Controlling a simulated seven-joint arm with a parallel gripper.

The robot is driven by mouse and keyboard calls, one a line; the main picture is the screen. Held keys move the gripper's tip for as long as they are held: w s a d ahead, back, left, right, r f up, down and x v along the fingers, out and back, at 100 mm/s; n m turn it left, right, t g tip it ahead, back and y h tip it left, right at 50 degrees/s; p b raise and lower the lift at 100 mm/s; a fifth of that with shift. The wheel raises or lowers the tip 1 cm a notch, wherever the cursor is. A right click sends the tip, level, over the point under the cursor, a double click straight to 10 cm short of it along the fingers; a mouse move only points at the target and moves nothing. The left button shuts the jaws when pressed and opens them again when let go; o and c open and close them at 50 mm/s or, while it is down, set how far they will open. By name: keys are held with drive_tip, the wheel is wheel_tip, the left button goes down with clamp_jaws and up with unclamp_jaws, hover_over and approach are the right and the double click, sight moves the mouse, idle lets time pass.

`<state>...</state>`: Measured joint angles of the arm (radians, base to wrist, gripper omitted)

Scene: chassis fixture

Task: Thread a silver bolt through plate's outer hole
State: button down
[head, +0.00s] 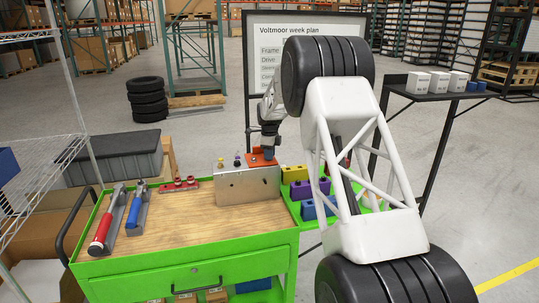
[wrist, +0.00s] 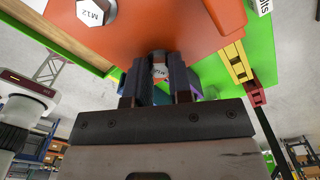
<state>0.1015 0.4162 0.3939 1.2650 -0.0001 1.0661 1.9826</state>
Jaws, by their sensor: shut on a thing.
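The orange plate (head: 257,161) lies on top of the grey metal block (head: 240,187) on the cart. It also fills the top of the wrist view (wrist: 190,22). A silver hex bolt head marked M12 (wrist: 92,10) sits against the plate at the upper left of the wrist view. My gripper (wrist: 159,82) is shut on a small silver bolt (wrist: 160,70), mostly hidden between the fingers. In the head view my gripper (head: 269,150) points down at the plate's right part. The outer hole is not visible, and I cannot tell whether the held bolt is inside it.
The cart's wooden top (head: 190,228) has open room in front of the block. Red (head: 107,220) and blue (head: 138,207) tools lie at the left. Yellow (head: 295,174), purple (head: 308,190) and blue blocks stand in a green tray at the right, partly behind my arm.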

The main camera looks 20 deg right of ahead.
drive_tip(key=shift+f, duration=0.1)
drive_tip(key=c, duration=1)
unclamp_jaws()
drive_tip(key=shift+o, duration=0.2)
wheel_tip(320, 180, up, 9)
